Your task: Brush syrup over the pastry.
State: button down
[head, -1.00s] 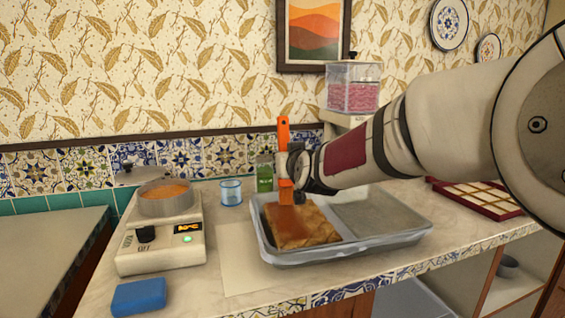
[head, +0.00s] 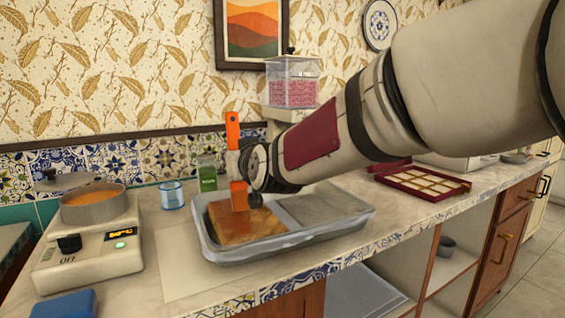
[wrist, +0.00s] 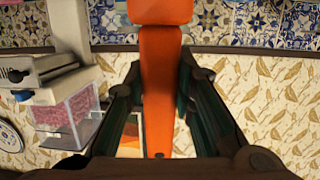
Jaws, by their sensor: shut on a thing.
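My gripper (head: 248,178) is shut on an orange brush (head: 232,131), held upright with its handle up. In the wrist view the orange brush handle (wrist: 162,85) stands between the two fingers. The brush's lower end is at the pastry (head: 245,229), a brown slab in the left compartment of a grey tray (head: 290,241). The bristle tip seems to touch the pastry's top, but the exact contact is hard to tell. The pastry has an orange-brown glossy surface. A pan of orange syrup (head: 93,196) sits on a hot plate (head: 90,247) at the left.
The tray's right compartment (head: 322,205) is empty. A blue glass (head: 171,195) and a green-labelled jar (head: 207,175) stand behind the tray. A blue sponge (head: 64,305) lies at the front left. A red box of pale pieces (head: 425,183) and a pink-filled dispenser (head: 291,85) are to the right and back.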

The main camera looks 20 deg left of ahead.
jog(key=shift+s+d+b, duration=2.75)
jog(key=shift+d+b, duration=0.05)
jog(key=shift+d, duration=1.3)
jog(key=shift+w+a+r+p+x, duration=0.15)
jog(key=shift+r+p+x, duration=0.9)
jog(key=shift+x, duration=3.25)
jog(key=shift+w+a+r+p+x, duration=0.15)
jog(key=shift+r+p+x, duration=0.9)
jog(key=shift+x, duration=3.2)
jog(key=f+b+v, duration=0.1)
jog(key=b+v, duration=0.4)
jog(key=v, duration=0.2)
jog(key=shift+d+f, duration=0.2)
jog(key=shift+f, duration=0.35)
